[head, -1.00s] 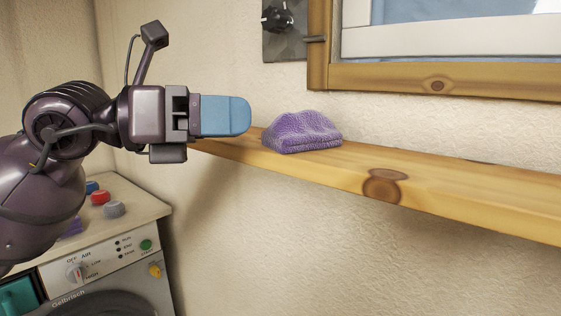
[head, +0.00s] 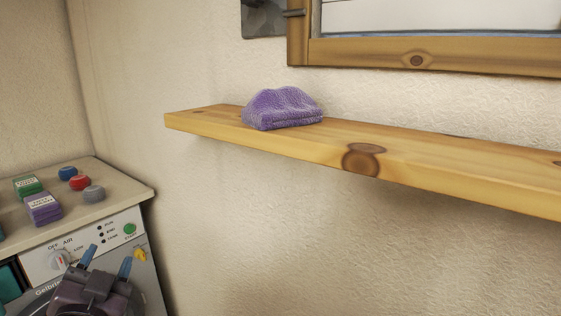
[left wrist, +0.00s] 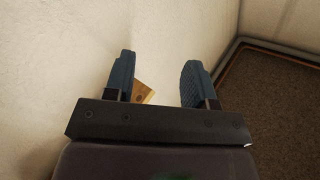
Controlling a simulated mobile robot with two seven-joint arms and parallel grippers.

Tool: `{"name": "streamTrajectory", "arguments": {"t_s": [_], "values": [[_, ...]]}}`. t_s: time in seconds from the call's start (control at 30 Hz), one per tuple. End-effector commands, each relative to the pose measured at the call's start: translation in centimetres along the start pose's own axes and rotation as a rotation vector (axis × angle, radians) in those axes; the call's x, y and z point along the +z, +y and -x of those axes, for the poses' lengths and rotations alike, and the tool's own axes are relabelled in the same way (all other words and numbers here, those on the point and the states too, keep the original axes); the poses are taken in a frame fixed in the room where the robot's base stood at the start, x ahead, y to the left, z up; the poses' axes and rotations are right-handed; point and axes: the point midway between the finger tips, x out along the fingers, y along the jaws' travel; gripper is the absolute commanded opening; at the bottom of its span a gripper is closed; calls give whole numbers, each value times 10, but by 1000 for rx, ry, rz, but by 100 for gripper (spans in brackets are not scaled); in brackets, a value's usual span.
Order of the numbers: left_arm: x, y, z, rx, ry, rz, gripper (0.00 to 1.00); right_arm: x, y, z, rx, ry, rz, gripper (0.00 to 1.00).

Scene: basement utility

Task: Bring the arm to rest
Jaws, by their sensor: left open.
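My left gripper (head: 106,258) is low at the bottom left of the head view, in front of the washing machine's front panel. Its two blue fingers are apart with nothing between them. In the left wrist view the open fingers (left wrist: 160,80) show against the wall, with a small piece of wood visible beyond the left finger. A folded purple cloth (head: 283,108) lies on the wooden shelf (head: 430,168), well above and to the right of the gripper. My right gripper is not in view.
The washing machine (head: 130,255) stands at lower left. On its top (head: 115,185) are a green box (head: 28,186), a purple box (head: 43,209), and small blue, red and grey items. A framed window (head: 420,55) is above the shelf. The wall below the shelf is bare.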

Motion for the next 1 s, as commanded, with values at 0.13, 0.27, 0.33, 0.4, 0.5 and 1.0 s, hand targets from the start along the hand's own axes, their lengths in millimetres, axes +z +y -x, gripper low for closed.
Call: {"name": "streamTrajectory", "arguments": {"t_s": [0.13,0.27,0.33,0.4,0.5,1.0], "values": [[79,27,46,101,-359,102,51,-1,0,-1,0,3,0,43],[132,50,98,200,-646,173,51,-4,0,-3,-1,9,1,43],[150,60,124,249,-767,202,51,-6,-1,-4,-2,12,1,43],[163,68,146,290,-864,222,51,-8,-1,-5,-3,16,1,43],[175,78,173,342,-974,249,51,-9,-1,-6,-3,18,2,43],[199,106,267,529,-1307,332,51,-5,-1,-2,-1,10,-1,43]]}}
